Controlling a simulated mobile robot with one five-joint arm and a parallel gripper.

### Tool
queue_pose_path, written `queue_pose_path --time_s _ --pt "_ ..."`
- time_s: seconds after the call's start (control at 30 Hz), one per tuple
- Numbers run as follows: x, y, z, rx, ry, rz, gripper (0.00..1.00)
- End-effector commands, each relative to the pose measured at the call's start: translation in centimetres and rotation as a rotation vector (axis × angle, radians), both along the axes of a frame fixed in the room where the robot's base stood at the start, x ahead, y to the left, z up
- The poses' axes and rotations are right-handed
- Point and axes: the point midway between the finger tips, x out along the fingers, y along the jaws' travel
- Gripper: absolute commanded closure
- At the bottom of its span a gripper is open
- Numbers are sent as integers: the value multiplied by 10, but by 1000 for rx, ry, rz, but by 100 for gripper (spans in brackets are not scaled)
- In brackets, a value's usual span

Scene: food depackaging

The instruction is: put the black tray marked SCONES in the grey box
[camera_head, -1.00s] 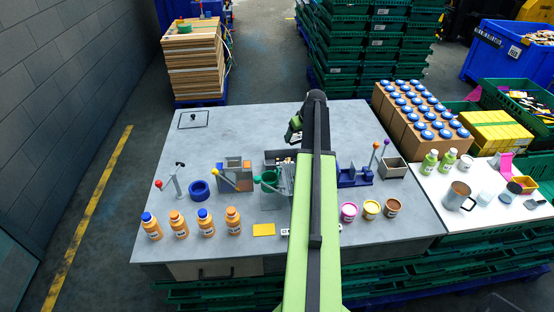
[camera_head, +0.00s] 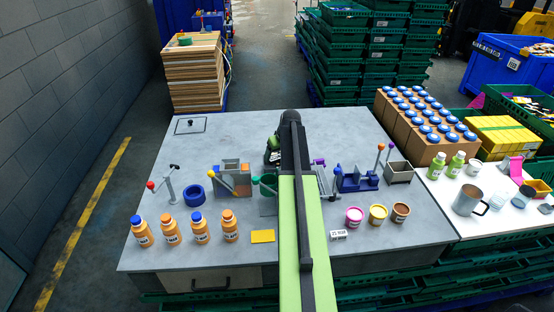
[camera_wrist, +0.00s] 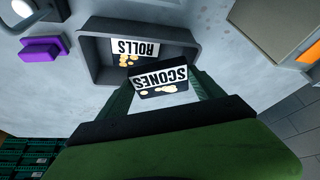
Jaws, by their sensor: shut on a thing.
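The black tray marked SCONES (camera_wrist: 160,87) is gripped between the green fingers of my gripper (camera_wrist: 163,93) in the wrist view, its white label facing the camera. It overlaps the near side of the grey box (camera_wrist: 91,66); its exact height over the box is hard to tell. Another black tray marked ROLLS (camera_wrist: 123,47), with small tan pieces pictured on it, lies in the box. In the head view my gripper (camera_head: 271,153) is dark and partly behind my arm. The trays and the box are hidden there by my arm.
A purple part (camera_wrist: 41,50) lies beside the box. A grey dispenser with an orange block (camera_head: 231,166) stands left of my gripper. Orange bottles (camera_head: 200,228) line the front left, small tubs (camera_head: 377,214) the front right. The back left of the table (camera_head: 235,130) is mostly clear.

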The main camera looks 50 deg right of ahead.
Motion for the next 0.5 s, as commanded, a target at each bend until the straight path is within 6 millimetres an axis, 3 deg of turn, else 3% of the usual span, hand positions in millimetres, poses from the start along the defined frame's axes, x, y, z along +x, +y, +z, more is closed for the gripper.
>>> queue_pose_path --time_s 0.5 --pt "1 1 -12 0 0 1 72"
